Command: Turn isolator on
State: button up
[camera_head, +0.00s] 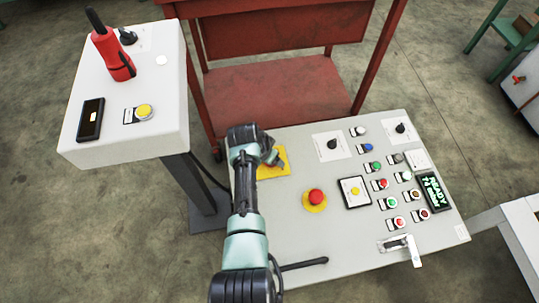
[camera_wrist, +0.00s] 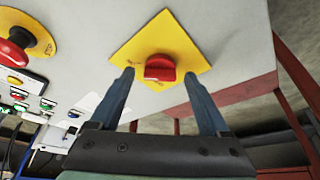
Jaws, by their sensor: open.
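The isolator is a red rotary knob (camera_wrist: 160,68) on a yellow square plate (camera_wrist: 178,38), fixed to the grey control panel. In the head view the yellow plate (camera_head: 284,168) is partly covered by my arm and gripper, and the knob cannot be made out there. My gripper (camera_wrist: 159,76) is open and empty, with one finger to each side of the knob in the wrist view. There is visible space between each finger and the knob. It also shows over the plate in the head view (camera_head: 272,156).
A red emergency stop button (camera_head: 316,197) sits right of the isolator on the grey panel (camera_head: 335,240). Beyond it are several coloured buttons and a display (camera_head: 432,191) reading READY. A white pedestal (camera_head: 150,85) holding a red handheld device (camera_head: 113,55) stands left; a red cart (camera_head: 280,85) stands behind.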

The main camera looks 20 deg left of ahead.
jog(key=p+v, duration=0.6)
jog(key=v, duration=0.7)
